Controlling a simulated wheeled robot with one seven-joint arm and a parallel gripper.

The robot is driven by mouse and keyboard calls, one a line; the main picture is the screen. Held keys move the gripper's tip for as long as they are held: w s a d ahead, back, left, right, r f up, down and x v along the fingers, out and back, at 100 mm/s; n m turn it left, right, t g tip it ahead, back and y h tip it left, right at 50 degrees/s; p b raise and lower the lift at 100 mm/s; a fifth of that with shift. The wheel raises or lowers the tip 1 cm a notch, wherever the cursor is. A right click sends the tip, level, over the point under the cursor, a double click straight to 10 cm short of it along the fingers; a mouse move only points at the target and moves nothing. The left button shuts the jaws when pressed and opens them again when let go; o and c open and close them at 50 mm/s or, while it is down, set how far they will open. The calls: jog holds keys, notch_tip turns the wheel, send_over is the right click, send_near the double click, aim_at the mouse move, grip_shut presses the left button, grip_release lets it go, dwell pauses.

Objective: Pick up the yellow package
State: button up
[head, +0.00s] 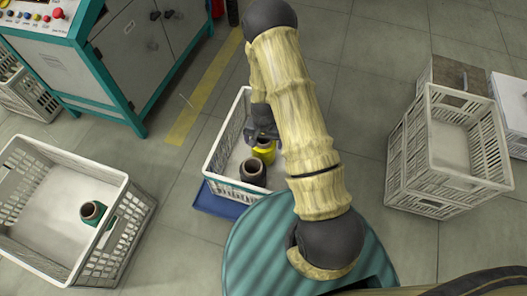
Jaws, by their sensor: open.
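The yellow package (263,152) is a small yellow spool-like piece with a dark-rimmed brown top, inside a white crate (217,153) in the middle of the head view. A dark package (253,171) stands in front of it in the same crate. My gripper (262,136) is over the crate, right at the back of the yellow package. It is open; the fingertips are small and partly hidden, and I cannot tell whether they touch the package. My arm covers the right side of the crate.
A blue base (213,201) shows under the middle crate. A large white crate (127,237) at left holds a green package (93,212). Stacked white crates (445,178) stand at right, near a brown box (458,75). A grey-green machine cabinet (140,60) stands at back left.

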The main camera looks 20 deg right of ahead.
jog(key=shift+f, duration=0.45)
jog(key=shift+r, duration=0.1)
jog(key=c, duration=1.4)
jog(key=shift+o, duration=0.2)
notch_tip(320, 180, up, 10)
jog(key=p, duration=0.5)
